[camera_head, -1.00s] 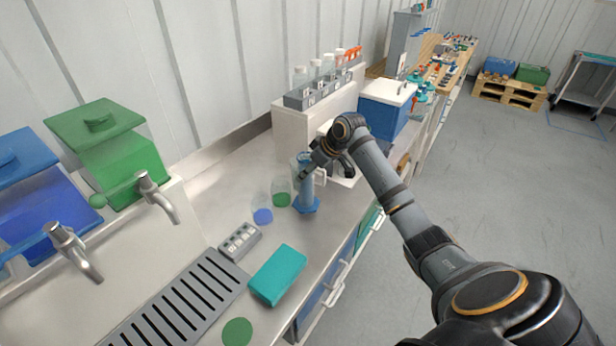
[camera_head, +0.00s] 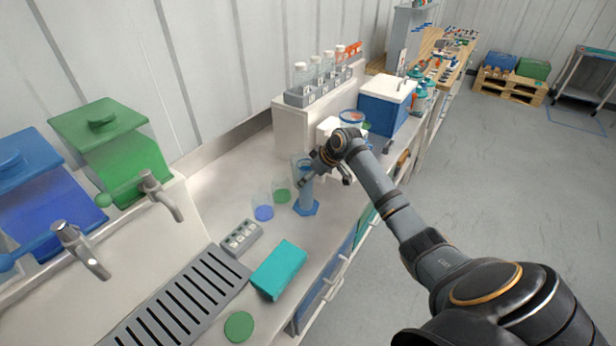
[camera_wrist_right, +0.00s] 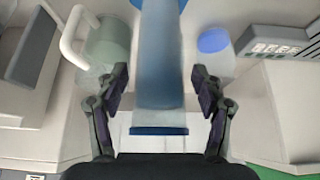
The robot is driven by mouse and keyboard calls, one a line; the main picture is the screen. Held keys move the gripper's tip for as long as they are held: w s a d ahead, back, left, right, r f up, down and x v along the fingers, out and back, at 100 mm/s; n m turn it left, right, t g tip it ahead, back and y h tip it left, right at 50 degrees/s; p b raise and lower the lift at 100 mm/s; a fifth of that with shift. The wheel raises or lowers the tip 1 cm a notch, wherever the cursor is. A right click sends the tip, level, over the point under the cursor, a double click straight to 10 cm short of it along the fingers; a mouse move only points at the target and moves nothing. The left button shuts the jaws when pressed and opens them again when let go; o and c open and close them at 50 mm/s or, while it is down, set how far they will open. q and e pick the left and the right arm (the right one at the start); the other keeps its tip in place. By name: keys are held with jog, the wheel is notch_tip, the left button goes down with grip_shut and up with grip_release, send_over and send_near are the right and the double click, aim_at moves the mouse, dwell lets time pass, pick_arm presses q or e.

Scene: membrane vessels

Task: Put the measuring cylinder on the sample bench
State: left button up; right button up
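The measuring cylinder (camera_head: 306,195) is a clear tube with blue liquid and a blue hexagonal foot. It stands upright on the grey worktop (camera_head: 218,193). My right gripper (camera_head: 314,172) is at its upper part. In the right wrist view the cylinder (camera_wrist_right: 160,50) passes between the two open fingers of this gripper (camera_wrist_right: 160,82), with gaps showing on both sides. My left gripper is not in view. Which surface is the sample bench is not marked; a wooden-topped bench (camera_head: 434,48) with small items stands at the back.
A teal box (camera_head: 278,269) lies nearer the front edge. A white machine (camera_head: 292,130) with a vial rack and a blue cooler (camera_head: 386,108) stand behind.

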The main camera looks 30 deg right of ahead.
jog(key=shift+r, duration=0.1)
jog(key=b+v, duration=0.2)
jog(key=v, duration=1)
